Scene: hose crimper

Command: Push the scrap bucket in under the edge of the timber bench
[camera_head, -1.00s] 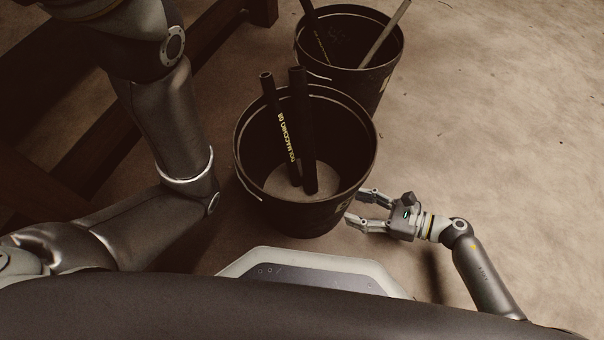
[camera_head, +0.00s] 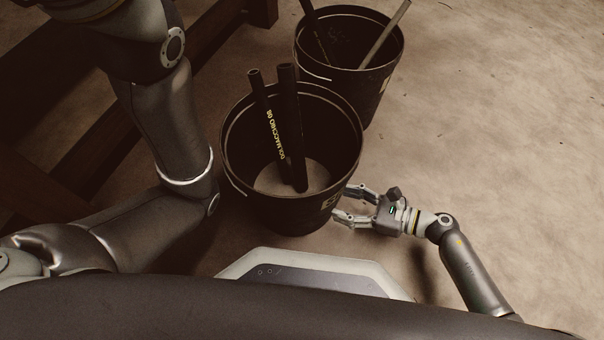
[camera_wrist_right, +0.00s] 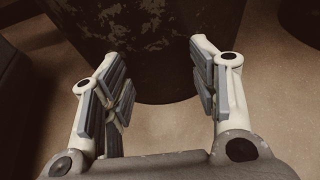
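The scrap bucket (camera_head: 285,213) is black and round, stands upright on the floor and holds two dark hose pieces (camera_head: 288,140). The timber bench shows as dark beams (camera_head: 208,38) on the left; the bucket stands to their right, in the open. My right gripper (camera_head: 341,204) is at the bucket's right side, fingers open and pointing at its wall. In the right wrist view the bucket wall (camera_wrist_right: 150,35) fills the space ahead of the spread fingers; I cannot tell if they touch it. My left arm shows, but its gripper is out of view.
A second black bucket (camera_head: 372,90) with long pieces in it stands close behind the scrap bucket, to the right. A bench leg (camera_head: 264,10) stands at the top. My left arm is close to the bucket's left side. The floor (camera_head: 500,130) on the right is clear.

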